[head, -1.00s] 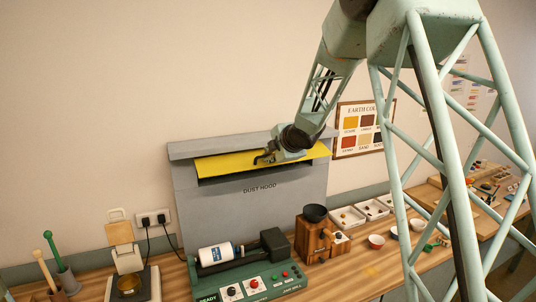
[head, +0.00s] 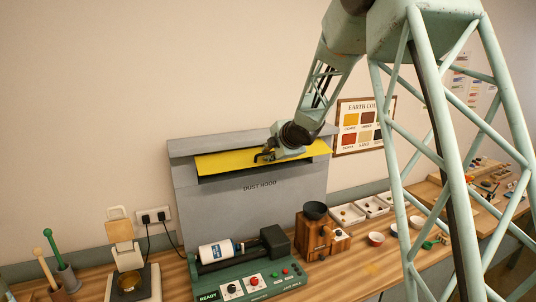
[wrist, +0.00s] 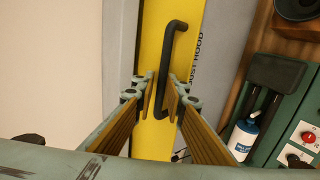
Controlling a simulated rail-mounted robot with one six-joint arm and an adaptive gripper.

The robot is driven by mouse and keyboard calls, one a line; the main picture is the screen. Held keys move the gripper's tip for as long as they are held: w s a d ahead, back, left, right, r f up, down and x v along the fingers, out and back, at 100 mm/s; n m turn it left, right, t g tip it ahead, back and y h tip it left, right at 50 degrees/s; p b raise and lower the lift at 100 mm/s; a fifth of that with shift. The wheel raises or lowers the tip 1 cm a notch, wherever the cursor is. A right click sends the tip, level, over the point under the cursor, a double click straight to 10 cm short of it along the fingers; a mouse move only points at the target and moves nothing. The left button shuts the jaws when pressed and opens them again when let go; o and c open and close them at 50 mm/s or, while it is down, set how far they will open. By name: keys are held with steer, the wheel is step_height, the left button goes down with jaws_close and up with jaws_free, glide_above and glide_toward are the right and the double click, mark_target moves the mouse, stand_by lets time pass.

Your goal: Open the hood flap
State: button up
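The hood flap (head: 225,164) is a long yellow panel across the upper front of the grey dust hood (head: 225,205). A dark gap shows under its lower edge in the head view. The flap also fills the middle of the wrist view (wrist: 152,30), with its black bar handle (wrist: 172,48) across it. My gripper (wrist: 164,88) is at the flap, with one finger on each side of the handle. The fingers look apart, with yellow showing between them and the bar. Whether either finger touches the bar is hard to tell. My gripper partly hides the flap's right half in the head view.
A green jar mill (head: 250,278) with a white jar (head: 215,250) stands in front of the hood. The wall in front of the arm carries a colour chart (head: 365,125).

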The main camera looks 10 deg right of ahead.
steer(key=v, duration=1.2)
stand_by(0.6)
stand_by(0.4)
